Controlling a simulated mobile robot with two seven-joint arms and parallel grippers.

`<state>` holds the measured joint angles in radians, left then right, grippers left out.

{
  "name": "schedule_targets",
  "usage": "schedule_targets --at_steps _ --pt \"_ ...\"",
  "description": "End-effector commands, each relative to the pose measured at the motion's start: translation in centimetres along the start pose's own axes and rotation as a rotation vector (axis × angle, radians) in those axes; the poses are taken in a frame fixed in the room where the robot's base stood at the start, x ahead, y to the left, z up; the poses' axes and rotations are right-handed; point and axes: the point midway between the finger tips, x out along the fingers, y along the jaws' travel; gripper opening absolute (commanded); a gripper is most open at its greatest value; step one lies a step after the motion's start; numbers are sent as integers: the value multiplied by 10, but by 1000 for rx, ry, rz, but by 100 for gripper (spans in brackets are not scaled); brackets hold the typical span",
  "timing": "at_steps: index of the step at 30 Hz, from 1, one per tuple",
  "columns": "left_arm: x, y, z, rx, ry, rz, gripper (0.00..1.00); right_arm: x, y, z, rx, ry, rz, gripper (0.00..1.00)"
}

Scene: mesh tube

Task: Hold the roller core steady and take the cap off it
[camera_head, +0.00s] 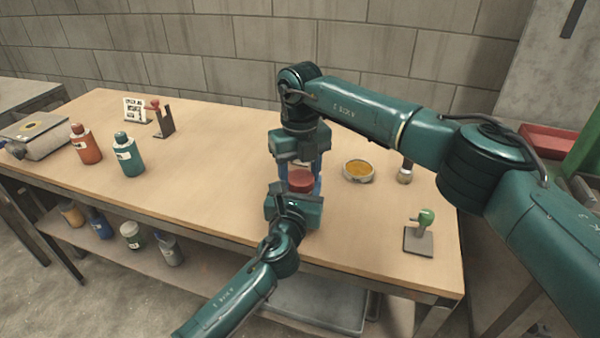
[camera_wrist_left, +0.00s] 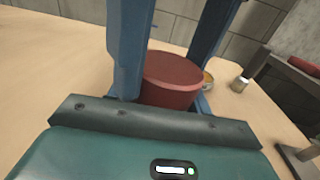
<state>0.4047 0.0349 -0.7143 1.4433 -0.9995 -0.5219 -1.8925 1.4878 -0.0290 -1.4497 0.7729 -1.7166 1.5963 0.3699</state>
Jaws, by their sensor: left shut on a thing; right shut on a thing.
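A dark red round piece (camera_head: 301,181) with a flat top is between my two grippers near the middle of the table. It also shows in the left wrist view (camera_wrist_left: 172,77) between blue fingers. I cannot clearly tell the cap from the roller core, as the grippers hide much of them. My left gripper (camera_head: 295,200) comes in from the near side, low at the piece, and is shut on the core. My right gripper (camera_head: 302,166) comes down from above at the same place and is shut on the cap. The fingers' contacts are largely hidden.
A round dish with yellow contents (camera_head: 358,171) and a small jar (camera_head: 405,172) stand to the right. A green-knobbed stand (camera_head: 420,232) is near the right front. Red (camera_head: 86,144) and teal (camera_head: 128,154) bottles stand left. The table between bottles and grippers is clear.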

Motion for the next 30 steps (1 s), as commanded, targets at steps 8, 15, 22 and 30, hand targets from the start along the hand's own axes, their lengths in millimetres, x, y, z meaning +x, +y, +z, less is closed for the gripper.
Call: schedule_targets --at_steps 8,15,22,30 --pt "0 2 -1 1 2 5 0 0 -1 0 -3 2 -1 25" --pt "0 2 -1 1 2 3 0 0 0 0 -2 1 -1 72" --pt "0 0 -1 1 1 1 0 0 1 0 -4 1 1 74" --pt "0 0 -1 0 3 0 0 -22 2 0 -7 -2 2 74"
